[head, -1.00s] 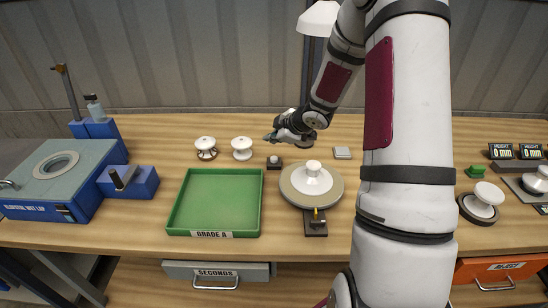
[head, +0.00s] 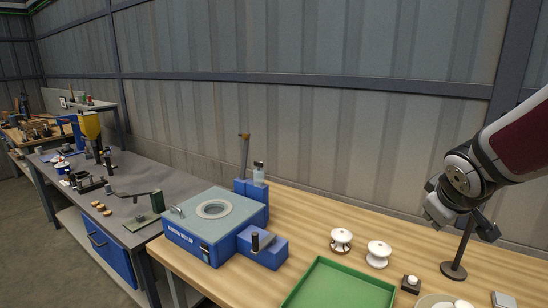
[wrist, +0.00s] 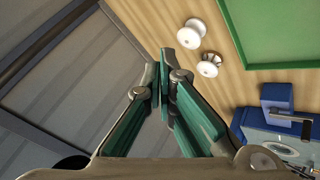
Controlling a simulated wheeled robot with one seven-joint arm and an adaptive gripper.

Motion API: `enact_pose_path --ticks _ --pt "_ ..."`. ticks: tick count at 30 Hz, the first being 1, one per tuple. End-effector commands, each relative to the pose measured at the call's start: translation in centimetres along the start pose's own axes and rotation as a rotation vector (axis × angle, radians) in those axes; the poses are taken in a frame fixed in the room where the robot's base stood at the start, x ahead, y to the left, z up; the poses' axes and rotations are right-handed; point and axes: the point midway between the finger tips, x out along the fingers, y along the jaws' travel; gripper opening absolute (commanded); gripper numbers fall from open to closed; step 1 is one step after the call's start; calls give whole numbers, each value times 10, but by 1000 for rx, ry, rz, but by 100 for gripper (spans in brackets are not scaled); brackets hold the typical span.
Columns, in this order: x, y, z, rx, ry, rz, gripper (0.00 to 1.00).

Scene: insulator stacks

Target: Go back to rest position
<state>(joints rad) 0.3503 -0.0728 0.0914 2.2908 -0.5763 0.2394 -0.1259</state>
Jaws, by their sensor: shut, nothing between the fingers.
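My gripper (wrist: 160,68) fills the middle of the wrist view. Its green-padded fingers meet at the tips, shut with nothing between them. In the head view, the end of my arm is raised at the right, in front of the grey wall, above the wooden bench (head: 300,215). Its fingers are hard to make out there. In the wrist view, two white insulators (wrist: 191,33) sit on the bench beyond the fingertips, apart from them. They also show in the head view, left of my arm's end.
A green tray (head: 335,288) lies at the bench front. A blue wet-lap machine (head: 205,245) stands left of it. A lamp base (head: 453,270) stands below my arm. A grey bench (head: 85,205) with parts is farther left. The air left of my arm is clear.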

Motion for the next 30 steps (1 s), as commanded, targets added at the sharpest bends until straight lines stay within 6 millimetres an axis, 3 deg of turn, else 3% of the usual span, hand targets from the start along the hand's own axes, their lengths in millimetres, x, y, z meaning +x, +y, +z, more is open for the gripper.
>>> enact_pose_path --ticks 1,6,15,21,30 --pt "-24 -7 0 40 -3 1 0" --pt "-90 -40 20 193 -41 -45 0" --pt "-179 -118 67 404 -88 -240 0" --pt "-204 -146 85 452 -108 -330 0" --pt "-207 -150 87 457 -112 -342 0"
